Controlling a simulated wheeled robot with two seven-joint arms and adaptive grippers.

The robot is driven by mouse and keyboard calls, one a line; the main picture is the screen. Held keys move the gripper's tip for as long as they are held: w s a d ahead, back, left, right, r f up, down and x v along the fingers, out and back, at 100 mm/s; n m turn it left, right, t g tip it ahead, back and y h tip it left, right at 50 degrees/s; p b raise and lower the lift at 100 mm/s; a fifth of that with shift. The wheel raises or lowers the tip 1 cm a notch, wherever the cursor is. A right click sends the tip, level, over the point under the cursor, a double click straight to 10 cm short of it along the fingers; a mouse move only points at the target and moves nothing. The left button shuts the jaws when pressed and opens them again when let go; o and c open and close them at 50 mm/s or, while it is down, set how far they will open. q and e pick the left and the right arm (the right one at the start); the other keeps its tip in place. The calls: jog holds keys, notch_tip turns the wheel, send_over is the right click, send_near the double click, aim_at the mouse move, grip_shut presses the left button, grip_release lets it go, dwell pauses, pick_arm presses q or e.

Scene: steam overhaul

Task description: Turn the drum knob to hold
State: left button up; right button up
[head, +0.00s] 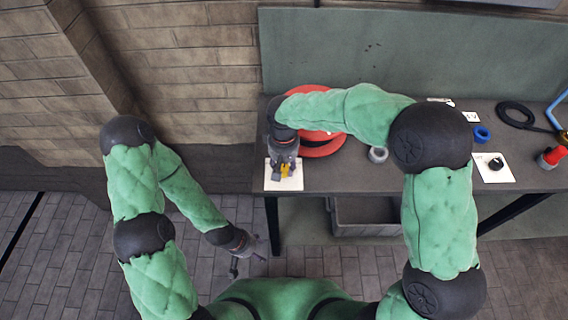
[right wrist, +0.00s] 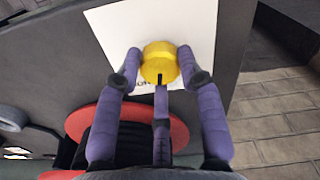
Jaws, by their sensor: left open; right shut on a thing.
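The drum knob (right wrist: 159,62) is yellow with a dark pointer mark. It stands on a white plate (right wrist: 112,35) with printed lettering that is mostly hidden. In the head view the white plate (head: 272,180) lies at the left front of the bench, with a bit of the yellow knob (head: 285,170) showing. My right gripper (right wrist: 158,70) is over the plate, its fingers closed around the knob. It also shows in the head view (head: 284,163). My left gripper (head: 250,255) is open and empty, low over the floor left of the bench.
A red ring-shaped thing (head: 325,148) lies behind my right gripper. A grey ring (head: 378,154), a blue ring (head: 482,134), a black knob on a white plate (head: 495,163) and a black coil (head: 515,115) are further right on the bench (head: 340,182). A grey bin (head: 375,230) stands below.

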aim_at(284, 167)
jog(key=m, duration=0.6)
jog(key=shift+w+r, duration=0.15)
jog(key=shift+w, duration=0.05)
jog(key=shift+m, duration=0.3)
jog(key=o, duration=1.1)
jog(key=shift+w, duration=0.1)
jog(key=shift+o, duration=0.2)
notch_tip(284, 167, up, 12)
dwell(0.3)
